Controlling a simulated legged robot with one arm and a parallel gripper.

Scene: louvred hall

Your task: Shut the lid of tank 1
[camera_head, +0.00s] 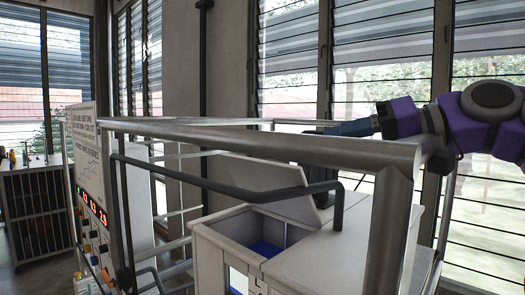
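A white tank (330,262) stands at the lower middle behind a metal rail. Its lid (262,180) is raised and tilted, leaving the opening beside it uncovered. Blue shows inside the opening (265,248). I see no number on the tank. My purple and dark arm reaches in from the right above the rail. My gripper (318,172) is dark and sits at the lid's right side, partly hidden by the rail. I cannot tell whether it touches the lid or whether its fingers are open.
A thick metal rail (260,138) crosses in front of the tank, with a post (388,230) at right. A black bent bar (210,182) runs below it. A panel with red digits (92,210) stands at left. Louvred windows line the back.

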